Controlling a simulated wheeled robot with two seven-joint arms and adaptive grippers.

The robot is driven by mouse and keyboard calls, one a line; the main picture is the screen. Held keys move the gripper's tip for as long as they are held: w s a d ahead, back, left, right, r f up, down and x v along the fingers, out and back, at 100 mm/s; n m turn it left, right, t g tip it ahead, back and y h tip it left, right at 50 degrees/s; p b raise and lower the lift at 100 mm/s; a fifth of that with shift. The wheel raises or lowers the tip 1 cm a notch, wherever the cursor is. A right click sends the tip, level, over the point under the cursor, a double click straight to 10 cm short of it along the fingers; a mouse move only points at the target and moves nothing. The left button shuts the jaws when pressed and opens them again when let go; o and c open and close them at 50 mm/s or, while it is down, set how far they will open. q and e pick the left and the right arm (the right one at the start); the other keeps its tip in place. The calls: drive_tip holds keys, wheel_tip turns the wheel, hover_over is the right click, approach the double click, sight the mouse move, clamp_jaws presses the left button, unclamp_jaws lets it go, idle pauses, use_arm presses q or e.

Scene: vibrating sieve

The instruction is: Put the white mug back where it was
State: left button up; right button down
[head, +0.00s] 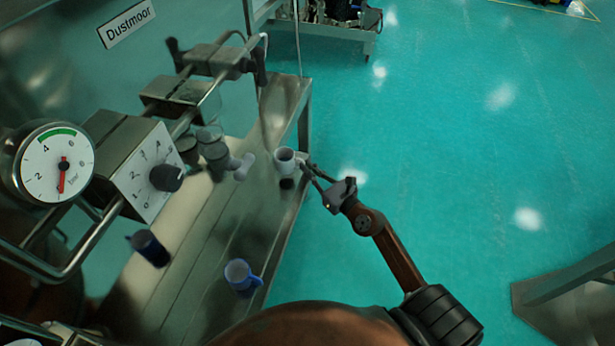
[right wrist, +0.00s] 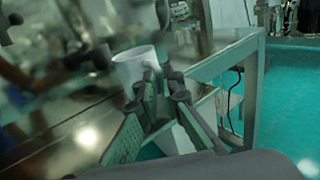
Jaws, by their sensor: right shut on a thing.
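The white mug (head: 286,160) is upright near the right edge of the metal bench in the head view. My right gripper (head: 309,170) reaches it from the right and is shut on it, on the side facing the floor area. In the right wrist view the mug (right wrist: 136,68) shows between and beyond the fingertips of my right gripper (right wrist: 157,82). A dark round spot (head: 287,184) lies just below the mug in the head view. I cannot tell whether the mug touches the bench or hangs a little above it. My left gripper is not in view.
A blue mug (head: 240,276) stands on the bench (head: 200,262) nearer to me, and a dark blue cup-like thing (head: 149,248) is at the left. A gauge (head: 57,163) and a dial box (head: 146,172) overhang the left side.

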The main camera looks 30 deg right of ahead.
drive_tip(key=f+b, duration=0.1)
drive_tip(key=f, duration=0.1)
drive_tip(key=f+b, duration=0.1)
drive_tip(key=f, duration=0.1)
drive_tip(key=shift+w+d+b, duration=0.15)
drive_tip(key=shift+w+b, duration=0.15)
drive_tip(key=shift+b, duration=0.05)
drive_tip(key=c, duration=2.5)
unclamp_jaws()
drive_tip(key=shift+f, duration=0.1)
drive_tip(key=shift+c, duration=0.2)
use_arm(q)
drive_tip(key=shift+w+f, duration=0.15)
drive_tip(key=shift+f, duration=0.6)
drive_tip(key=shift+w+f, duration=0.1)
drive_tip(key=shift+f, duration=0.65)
use_arm(e)
drive_tip(key=o, duration=0.4)
drive_tip(key=shift+o, duration=0.2)
